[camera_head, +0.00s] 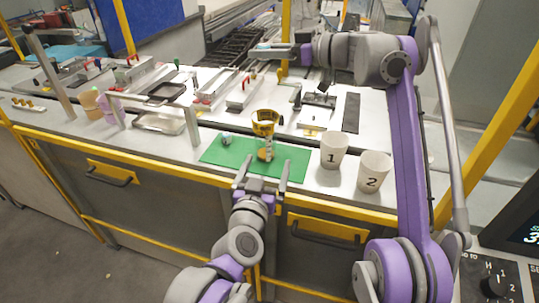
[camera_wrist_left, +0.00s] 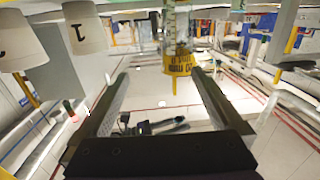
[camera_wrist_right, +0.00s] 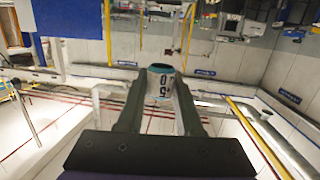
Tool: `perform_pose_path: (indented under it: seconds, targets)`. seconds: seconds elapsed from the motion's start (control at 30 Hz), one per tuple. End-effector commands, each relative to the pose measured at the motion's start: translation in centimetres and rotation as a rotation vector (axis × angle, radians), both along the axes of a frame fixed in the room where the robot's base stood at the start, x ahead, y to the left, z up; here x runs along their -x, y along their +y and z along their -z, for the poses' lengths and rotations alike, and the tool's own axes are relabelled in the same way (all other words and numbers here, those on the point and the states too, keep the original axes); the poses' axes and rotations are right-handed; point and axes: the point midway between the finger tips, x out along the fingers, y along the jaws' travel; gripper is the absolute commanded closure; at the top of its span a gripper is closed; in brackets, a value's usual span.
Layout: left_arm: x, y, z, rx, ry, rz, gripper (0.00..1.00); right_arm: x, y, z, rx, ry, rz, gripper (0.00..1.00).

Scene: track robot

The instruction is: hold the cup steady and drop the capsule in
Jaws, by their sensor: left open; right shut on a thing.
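A clear cup (camera_head: 265,140) with a yellow upper part stands upright on a green mat (camera_head: 215,152). My left gripper (camera_head: 262,172) is open, in front of the cup and pointing at it. In the left wrist view the cup (camera_wrist_left: 178,50) shows upside down, beyond the spread fingertips. My right gripper (camera_head: 265,48) is high at the back and points left. It is shut on the capsule, a small white cylinder with dark print and a teal rim; the right wrist view shows this capsule (camera_wrist_right: 160,88) between the fingertips. The capsule is away from the cup.
White cups marked 1 (camera_head: 333,152) and 2 (camera_head: 374,172) stand right of the mat. A small grey object (camera_head: 226,140) is on the mat's left. A metal tray (camera_head: 160,122) and a white frame stand further left. My right arm spans the right side.

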Motion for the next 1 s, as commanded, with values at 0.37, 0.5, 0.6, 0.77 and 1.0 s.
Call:
perform_pose_path:
  seconds: [0.37,0.5,0.6,0.77,1.0]
  targets:
    - [-3.2,-0.8,-0.6,-0.012,-0.046,-0.293,0.00,0.0,0.0,0.0,0.000,0.000,0.000,1.00]
    - [-3.9,-0.7,-0.5,-0.019,-0.041,-0.316,0.00,0.0,0.0,0.0,0.000,0.000,0.000,1.00]
    - [-5.2,-0.6,-0.4,-0.019,-0.040,-0.317,0.00,0.0,0.0,0.0,0.000,0.000,0.000,1.00]
    - [-8.2,-0.3,-0.5,-0.019,-0.041,-0.317,0.00,0.0,0.0,0.0,0.000,0.000,0.000,1.00]
    - [-12.5,0.0,-0.5,-0.018,-0.041,-0.315,0.00,0.0,0.0,0.0,0.000,0.000,0.000,1.00]
